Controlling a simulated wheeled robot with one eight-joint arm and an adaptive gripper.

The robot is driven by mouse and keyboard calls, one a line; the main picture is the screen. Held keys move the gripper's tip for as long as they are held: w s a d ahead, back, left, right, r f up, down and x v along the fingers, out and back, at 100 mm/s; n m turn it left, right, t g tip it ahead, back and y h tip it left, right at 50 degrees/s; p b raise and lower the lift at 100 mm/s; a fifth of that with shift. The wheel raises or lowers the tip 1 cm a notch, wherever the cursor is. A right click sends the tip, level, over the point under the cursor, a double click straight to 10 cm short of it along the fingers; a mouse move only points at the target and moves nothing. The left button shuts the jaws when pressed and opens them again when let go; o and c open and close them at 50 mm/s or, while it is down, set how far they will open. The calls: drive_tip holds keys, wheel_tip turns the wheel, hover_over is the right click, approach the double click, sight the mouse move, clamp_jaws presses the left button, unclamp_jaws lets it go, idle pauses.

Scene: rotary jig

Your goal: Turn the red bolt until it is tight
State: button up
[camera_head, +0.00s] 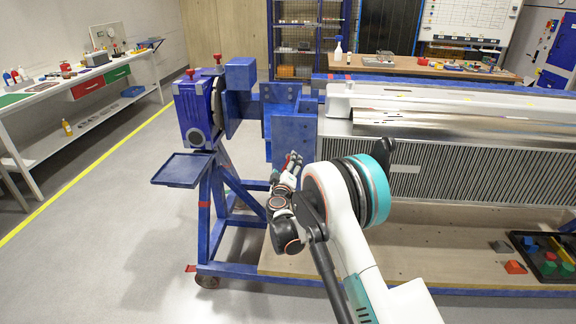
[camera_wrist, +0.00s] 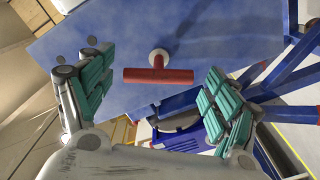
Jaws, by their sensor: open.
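The red bolt (camera_wrist: 158,75) shows in the wrist view as a red T-shaped handle, with its crossbar level in that picture. It joins a pale round collar on a blue plate (camera_wrist: 215,35). My gripper (camera_wrist: 155,95) is open, with one green-padded finger on each side of the bolt, apart from it. In the head view my gripper (camera_head: 290,168) is in front of the blue plate (camera_head: 293,135) of the jig. Only a small bit of red shows there among the fingers, and most of the bolt is hidden.
The blue jig frame (camera_head: 240,268) stands on the floor, with a blue side tray (camera_head: 182,170) at left. A large ribbed unit (camera_head: 470,165) is to the right. Colored blocks (camera_head: 515,267) lie on the lower board at right. The floor at left is clear.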

sight(288, 162)
drive_tip(key=shift+w+d+b, duration=0.1)
drive_tip(key=shift+w+b, duration=0.2)
drive_tip(key=shift+w, duration=1.45)
drive_tip(key=c, duration=0.9)
drive_tip(key=shift+c, duration=0.7)
